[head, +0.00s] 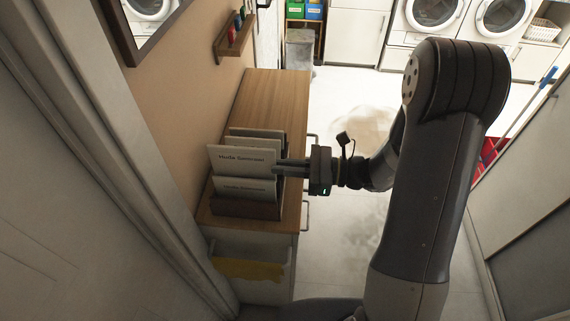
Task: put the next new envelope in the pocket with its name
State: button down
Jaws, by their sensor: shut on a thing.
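A white envelope (240,169) with a printed name stands upright at the pocket rack (243,209) on the wooden cabinet. My gripper (279,169) is shut on the envelope's right edge, coming in from the right. Below and in front of the envelope is a pale panel (245,196) with a printed name that looks alike; both names are too small to read surely. The envelope's lower edge is hidden behind this panel, so I cannot tell how deep it sits. More pale panels or envelopes (258,132) stand behind it.
The cabinet top (273,95) is bare behind the rack. A wall shelf (233,36) with small coloured items hangs above it. A yellow cloth (248,268) hangs at the cabinet's front. Open floor (345,235) lies to the right, with washing machines (432,12) at the back.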

aim_at(277, 181)
jog(key=shift+f+b, duration=2.05)
jog(key=shift+f, duration=0.85)
jog(key=c, duration=1.5)
grip_release()
jog(key=shift+d, duration=0.1)
jog(key=d, duration=0.3)
jog(key=d+b, duration=0.1)
jog(key=d, duration=0.3)
jog(key=d+b, duration=0.1)
jog(key=d, duration=0.2)
jog(key=shift+s+d, duration=0.3)
jog(key=shift+s, duration=0.1)
